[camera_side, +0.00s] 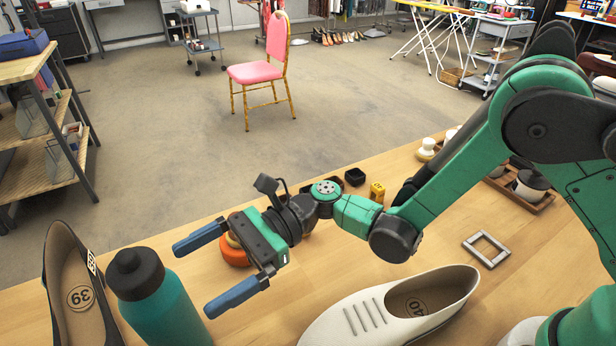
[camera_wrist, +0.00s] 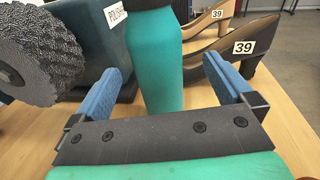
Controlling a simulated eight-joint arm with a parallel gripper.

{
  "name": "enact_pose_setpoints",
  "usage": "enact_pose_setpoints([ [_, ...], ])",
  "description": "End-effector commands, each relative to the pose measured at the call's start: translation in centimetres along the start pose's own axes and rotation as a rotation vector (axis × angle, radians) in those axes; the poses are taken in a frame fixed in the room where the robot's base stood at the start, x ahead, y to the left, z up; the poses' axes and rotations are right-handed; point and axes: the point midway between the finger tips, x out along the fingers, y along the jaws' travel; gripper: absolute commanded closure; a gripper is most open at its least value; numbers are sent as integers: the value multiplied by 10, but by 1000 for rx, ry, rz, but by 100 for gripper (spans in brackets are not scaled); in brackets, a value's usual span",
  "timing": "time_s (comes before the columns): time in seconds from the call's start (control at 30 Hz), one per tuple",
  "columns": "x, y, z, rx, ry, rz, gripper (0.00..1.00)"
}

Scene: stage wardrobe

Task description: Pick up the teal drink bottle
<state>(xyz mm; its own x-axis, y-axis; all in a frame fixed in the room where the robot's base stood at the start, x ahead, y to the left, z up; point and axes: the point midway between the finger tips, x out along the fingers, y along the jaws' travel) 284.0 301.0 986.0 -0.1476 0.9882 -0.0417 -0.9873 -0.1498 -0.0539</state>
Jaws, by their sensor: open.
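The teal drink bottle (camera_side: 161,308) with a black cap stands upright on the table at the lower left of the side view. It also shows in the wrist view (camera_wrist: 158,62), beyond and between my fingertips, with its top cut off by the frame. My gripper (camera_side: 218,269) has blue fingers spread wide and nothing between them. It points toward the bottle, with a gap left between the fingertips and the bottle in the side view. The wrist view also shows my gripper (camera_wrist: 163,78) open, the bottle a little left of the middle.
A dark shoe (camera_side: 72,281) tagged 39 stands close beside the bottle. A white shoe (camera_side: 390,310) lies to the right. An orange round thing (camera_side: 234,252) is partly hidden behind my gripper. In the wrist view a polisher (camera_wrist: 92,48) with a bristly wheel stands left of the bottle.

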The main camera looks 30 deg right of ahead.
Motion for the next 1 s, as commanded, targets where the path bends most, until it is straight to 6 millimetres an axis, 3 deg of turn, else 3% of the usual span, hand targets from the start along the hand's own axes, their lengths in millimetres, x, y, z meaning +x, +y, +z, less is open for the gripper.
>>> enact_pose_setpoints([
  [0.17, 12, 5, -2, 59, -45, 24, 0],
  [0.5, 55, 5, 0, 56, -43, 22, 0],
  [0.83, 60, 5, 0, 55, -42, 19, 0],
  [1.0, 60, 5, 0, 55, -42, 19, 48],
])
